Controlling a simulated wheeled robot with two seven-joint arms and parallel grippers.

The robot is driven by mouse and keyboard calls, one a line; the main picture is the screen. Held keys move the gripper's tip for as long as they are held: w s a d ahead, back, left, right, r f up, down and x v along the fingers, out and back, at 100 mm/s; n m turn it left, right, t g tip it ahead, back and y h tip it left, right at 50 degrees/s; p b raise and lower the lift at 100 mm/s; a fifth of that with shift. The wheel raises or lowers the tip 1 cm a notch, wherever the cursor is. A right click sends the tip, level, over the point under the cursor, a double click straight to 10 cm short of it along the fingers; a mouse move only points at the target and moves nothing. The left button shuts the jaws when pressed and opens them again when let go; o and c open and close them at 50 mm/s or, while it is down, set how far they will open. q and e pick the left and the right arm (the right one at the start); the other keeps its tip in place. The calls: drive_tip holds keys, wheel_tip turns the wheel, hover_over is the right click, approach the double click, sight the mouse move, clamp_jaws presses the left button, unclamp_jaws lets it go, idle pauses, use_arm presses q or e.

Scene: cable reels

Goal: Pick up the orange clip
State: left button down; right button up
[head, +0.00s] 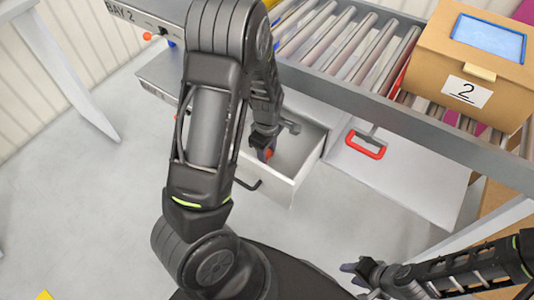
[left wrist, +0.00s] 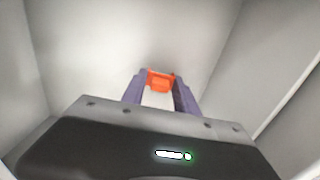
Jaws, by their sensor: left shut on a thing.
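The orange clip (left wrist: 160,80) is between the fingertips of my left gripper (left wrist: 159,90) in the left wrist view. In the head view my left gripper (head: 264,146) reaches down into an open drawer (head: 301,150), and a bit of the orange clip (head: 265,154) shows at its tips. The gripper is shut on the clip. The drawer's pale inner walls surround it; I cannot tell whether the clip touches the bottom. My right gripper (head: 356,268) is at the lower right, away from the drawer; its finger opening is too small to judge.
A roller conveyor (head: 345,40) runs above the drawer. A cardboard box (head: 475,65) marked 2 stands on it at the right. A red handle (head: 366,145) is on the pale panel right of the drawer. The grey floor (head: 75,200) at left is mostly clear.

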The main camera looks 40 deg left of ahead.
use_arm(q)
wheel_tip(320, 180, up, 10)
drive_tip(key=p, duration=0.3)
idle(0.3)
idle(0.4)
